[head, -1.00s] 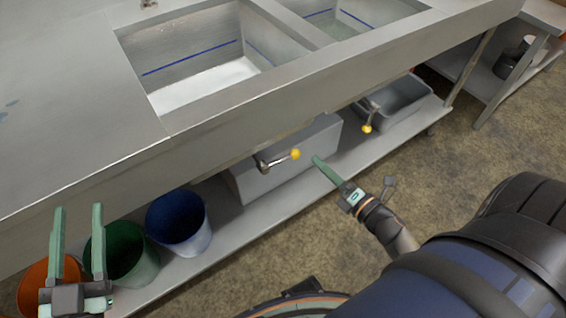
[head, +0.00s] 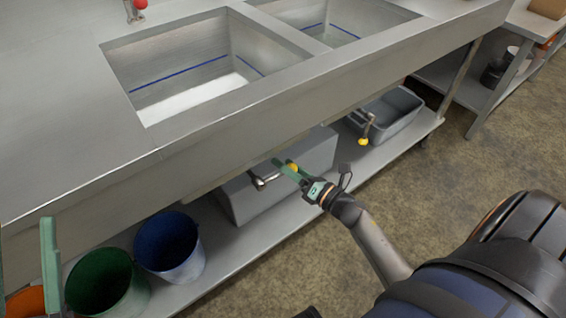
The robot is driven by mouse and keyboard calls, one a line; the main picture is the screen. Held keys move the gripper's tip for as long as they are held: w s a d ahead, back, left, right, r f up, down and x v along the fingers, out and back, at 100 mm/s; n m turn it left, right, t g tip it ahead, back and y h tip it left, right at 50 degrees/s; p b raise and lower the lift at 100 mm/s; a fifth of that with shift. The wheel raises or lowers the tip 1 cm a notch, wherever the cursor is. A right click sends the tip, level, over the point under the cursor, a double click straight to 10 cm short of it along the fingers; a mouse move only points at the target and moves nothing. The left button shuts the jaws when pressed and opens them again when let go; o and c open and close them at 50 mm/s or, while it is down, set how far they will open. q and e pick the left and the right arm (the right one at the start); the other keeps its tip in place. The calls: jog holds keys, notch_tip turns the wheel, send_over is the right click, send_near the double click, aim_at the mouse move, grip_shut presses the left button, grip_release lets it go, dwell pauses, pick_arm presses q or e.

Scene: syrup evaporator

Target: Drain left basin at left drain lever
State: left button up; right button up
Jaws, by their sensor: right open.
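The left basin (head: 165,72) is a steel well with a blue line on its walls and a pale bottom; I cannot tell how much liquid it holds. Below it, under the counter's front, is the left drain lever (head: 262,181), a metal handle with a yellow knob (head: 292,168). My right gripper (head: 284,166) is open at the knob. Its green fingers overlap the knob in the picture; I cannot tell whether they touch it. My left gripper (head: 50,262) is at the lower left edge, cut off, with one finger clearly showing and no finger close beside it.
The right basin (head: 338,42) and its yellow-knobbed lever (head: 365,128) are to the right. A grey box (head: 240,205), a grey tub (head: 415,110), a blue bucket (head: 185,262) and a green bucket (head: 125,297) stand on the lower shelf (head: 270,225). Open floor lies in front.

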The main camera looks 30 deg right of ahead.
jog(key=shift+x, duration=0.85)
jog(key=shift+c, duration=0.2)
grip_shut()
jog(key=shift+s+a+f, duration=0.1)
jog(key=shift+a+f, duration=0.05)
jog(key=shift+f, duration=0.05)
dwell(0.5)
